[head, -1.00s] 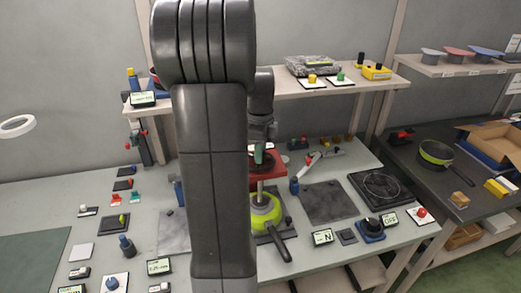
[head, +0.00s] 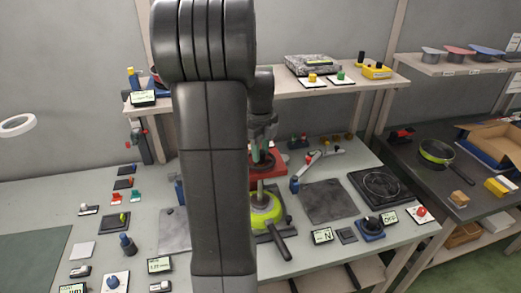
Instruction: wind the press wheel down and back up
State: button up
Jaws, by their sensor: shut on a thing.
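The press has a red head (head: 270,171) with a dark hand wheel (head: 262,162) on top, partly hidden behind my arm. A metal ram (head: 261,188) comes down from the head over a lime-green pan (head: 264,209). The pan sits on the dark press base with its black handle (head: 278,243) pointing to the lower right. I cannot tell whether the ram touches the pan. My gripper (head: 264,142) is at the wheel, shut on what looks like its handle; the fingertips are small and partly hidden.
A display reading N (head: 322,235) stands right of the pan, near a blue-based knob (head: 370,228). A grey mat (head: 327,202) and a black hotplate (head: 380,187) lie to the right. A shelf (head: 285,86) crosses behind my wrist. Small switches crowd the left bench.

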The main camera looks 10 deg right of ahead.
jog(key=o, duration=1)
notch_tip(320, 180, up, 14)
jog(key=shift+f+b, duration=0.1)
jog(key=shift+b, duration=0.5)
notch_tip(320, 180, down, 14)
jog(key=shift+r+p, duration=0.1)
jog(key=shift+p, duration=0.5)
